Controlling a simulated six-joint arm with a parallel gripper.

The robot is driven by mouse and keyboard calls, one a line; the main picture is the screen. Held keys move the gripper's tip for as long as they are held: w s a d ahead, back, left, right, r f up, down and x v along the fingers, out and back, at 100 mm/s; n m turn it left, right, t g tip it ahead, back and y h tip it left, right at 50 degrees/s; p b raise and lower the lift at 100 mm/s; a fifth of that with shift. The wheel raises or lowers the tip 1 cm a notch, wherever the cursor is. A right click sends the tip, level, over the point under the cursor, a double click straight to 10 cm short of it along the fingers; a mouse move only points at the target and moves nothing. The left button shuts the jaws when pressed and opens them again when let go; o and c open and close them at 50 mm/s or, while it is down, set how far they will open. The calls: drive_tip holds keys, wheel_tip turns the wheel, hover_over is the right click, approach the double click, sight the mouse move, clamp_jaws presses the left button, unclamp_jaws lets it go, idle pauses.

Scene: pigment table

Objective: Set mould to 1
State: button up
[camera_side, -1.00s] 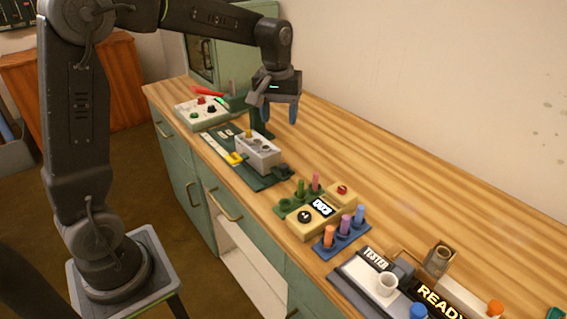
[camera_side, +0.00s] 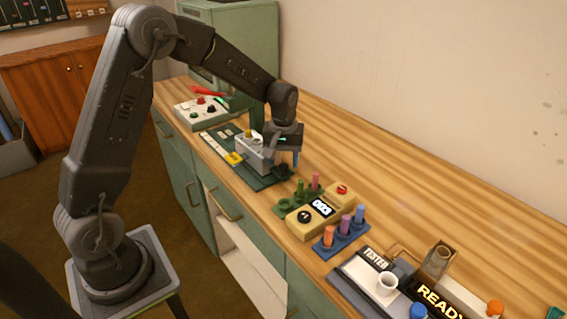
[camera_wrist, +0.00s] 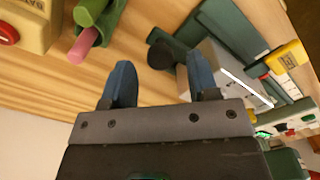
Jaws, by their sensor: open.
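The likely mould is a grey block (camera_side: 250,158) with holes in its top. It sits on a dark green base (camera_side: 257,183), and it also shows in the wrist view (camera_wrist: 221,62). A yellow piece (camera_side: 234,158) lies at its left beside a white strip (camera_side: 214,146); its markings are too small to read. A dark knob (camera_side: 283,170) is at the block's right end and shows in the wrist view (camera_wrist: 168,52). My gripper (camera_wrist: 160,75) is open and empty, low beside the knob. In the wrist view one blue finger overlaps the block; contact cannot be told.
A green rack with coloured sticks (camera_side: 300,193), a yellow box with a display (camera_side: 319,208) and a blue rack (camera_side: 342,238) stand to the right. A control panel (camera_side: 200,110) is at the left. The table behind is clear.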

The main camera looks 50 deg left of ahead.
drive_tip(key=shift+f, duration=0.8)
drive_tip(key=shift+c, duration=0.2)
clamp_jaws()
